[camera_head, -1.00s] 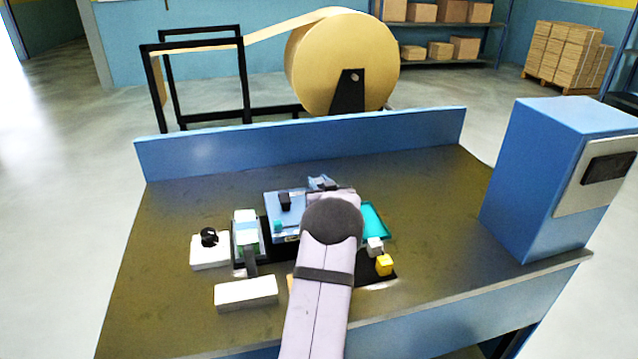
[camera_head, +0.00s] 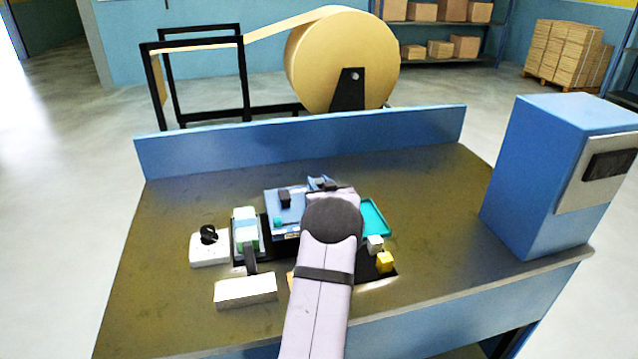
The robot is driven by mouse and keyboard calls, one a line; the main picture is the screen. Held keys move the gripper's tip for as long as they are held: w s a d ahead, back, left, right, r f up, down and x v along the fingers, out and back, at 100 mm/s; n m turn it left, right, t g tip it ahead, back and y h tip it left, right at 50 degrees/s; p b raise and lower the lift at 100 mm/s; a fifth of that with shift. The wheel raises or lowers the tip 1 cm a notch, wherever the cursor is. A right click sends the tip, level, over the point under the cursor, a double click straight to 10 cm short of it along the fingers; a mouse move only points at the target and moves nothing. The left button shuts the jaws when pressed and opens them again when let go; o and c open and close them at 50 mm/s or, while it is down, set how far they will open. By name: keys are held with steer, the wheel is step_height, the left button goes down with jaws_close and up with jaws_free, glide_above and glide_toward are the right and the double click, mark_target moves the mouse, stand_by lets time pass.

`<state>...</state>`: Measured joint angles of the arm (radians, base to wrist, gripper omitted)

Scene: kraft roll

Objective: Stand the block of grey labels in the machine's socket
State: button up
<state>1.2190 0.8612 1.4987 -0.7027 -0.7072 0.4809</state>
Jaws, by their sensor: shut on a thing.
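My gripper (camera_head: 322,184) is mostly hidden by my own wrist and arm; only dark parts show past the wrist, over the right side of a blue machine (camera_head: 270,201). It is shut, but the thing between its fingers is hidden. The machine carries a black knob-like part (camera_head: 284,199) and a small teal piece (camera_head: 278,223). I cannot make out its socket. A pale, whitish-grey cube (camera_head: 375,244) sits right of my arm, just behind a yellow cube (camera_head: 384,262). I cannot tell whether the pale cube is the grey labels.
A teal tray (camera_head: 374,215) lies right of my wrist. Left stand a green-and-white item in a holder (camera_head: 246,230), a white box with a black knob (camera_head: 209,249) and a white block (camera_head: 245,291). A large blue box (camera_head: 545,180) stands at right; the table between is clear.

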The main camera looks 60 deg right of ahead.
steer(key=o, duration=1.1)
steer(key=shift+b+v, duration=1.45)
steer(key=shift+v, duration=2.2)
